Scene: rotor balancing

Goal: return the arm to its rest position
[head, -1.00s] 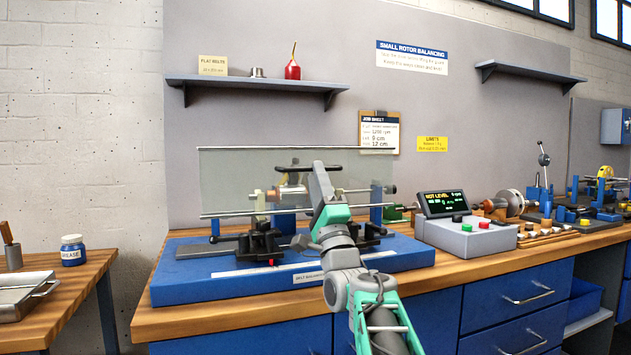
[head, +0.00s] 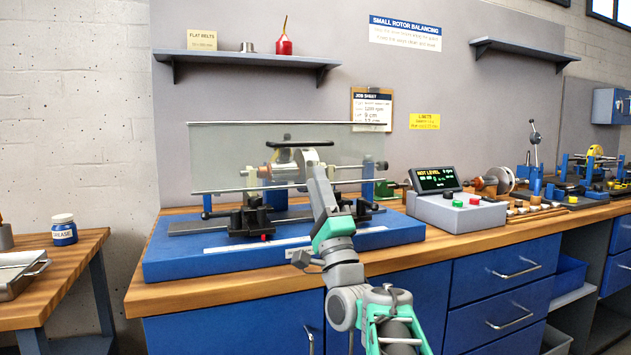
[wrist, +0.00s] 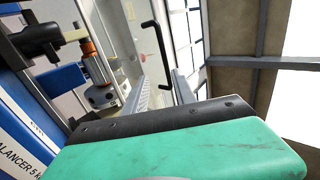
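My arm reaches from the bottom of the head view up toward the balancing machine (head: 155,266) on the bench. My gripper (head: 309,157) is in front of the machine's clear guard (head: 222,150), close to the guard's black handle (head: 293,142). In the wrist view my gripper (wrist: 161,85) has its two fingers apart, with no object between them. The handle shows beyond the fingertips in the wrist view (wrist: 155,45), apart from them as far as I can tell. Behind the guard is a rotor (head: 284,172), partly hidden by my gripper.
A control box with a display (head: 437,180) reading "NOT LEVEL" stands right of the machine. A wooden bench (head: 190,301) with blue drawers (head: 510,270) lies in front. A side table with a grease jar (head: 64,230) is at the left. A shelf (head: 245,60) hangs above.

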